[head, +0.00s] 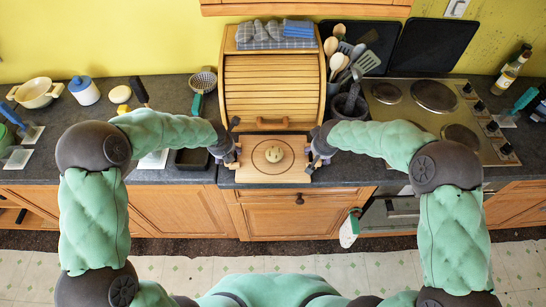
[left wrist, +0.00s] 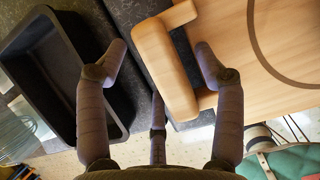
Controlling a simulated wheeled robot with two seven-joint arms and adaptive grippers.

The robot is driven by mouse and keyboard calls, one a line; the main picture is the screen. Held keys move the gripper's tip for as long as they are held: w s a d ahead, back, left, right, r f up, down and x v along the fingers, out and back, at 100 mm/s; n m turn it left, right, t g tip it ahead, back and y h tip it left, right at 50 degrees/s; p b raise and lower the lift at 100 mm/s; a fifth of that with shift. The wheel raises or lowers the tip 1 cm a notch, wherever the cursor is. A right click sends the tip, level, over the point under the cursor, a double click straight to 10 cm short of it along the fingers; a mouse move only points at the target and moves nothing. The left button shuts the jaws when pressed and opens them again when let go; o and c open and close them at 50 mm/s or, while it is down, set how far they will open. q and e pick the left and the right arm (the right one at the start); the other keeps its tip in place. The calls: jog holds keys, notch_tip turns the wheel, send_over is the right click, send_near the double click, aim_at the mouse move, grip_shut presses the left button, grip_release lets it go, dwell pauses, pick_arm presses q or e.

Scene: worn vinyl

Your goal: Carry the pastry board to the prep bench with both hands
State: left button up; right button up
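The pastry board (head: 258,176) is light wood with a dark ring line and lies at the counter's front edge, before the roll-top bread box. My left gripper (head: 233,154) is at the board's left end. In the left wrist view its fingers (left wrist: 163,65) stand apart on either side of the board's wooden handle (left wrist: 165,65), with a gap on the left side. My right gripper (head: 314,155) is at the right end; its fingers are too small to read. No separate prep bench is identifiable.
A black baking tin (left wrist: 60,75) sits close left of my left gripper. The roll-top bread box (head: 268,85) stands right behind the board. A utensil pot (head: 348,103) and hob (head: 440,115) are to the right. Floor (head: 180,268) is open before the cabinets.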

pick_arm(q)
grip_shut()
pick_arm(e)
grip_shut()
pick_arm(q)
jog(key=shift+r, duration=0.2)
pick_arm(e)
jog(key=shift+r, duration=0.1)
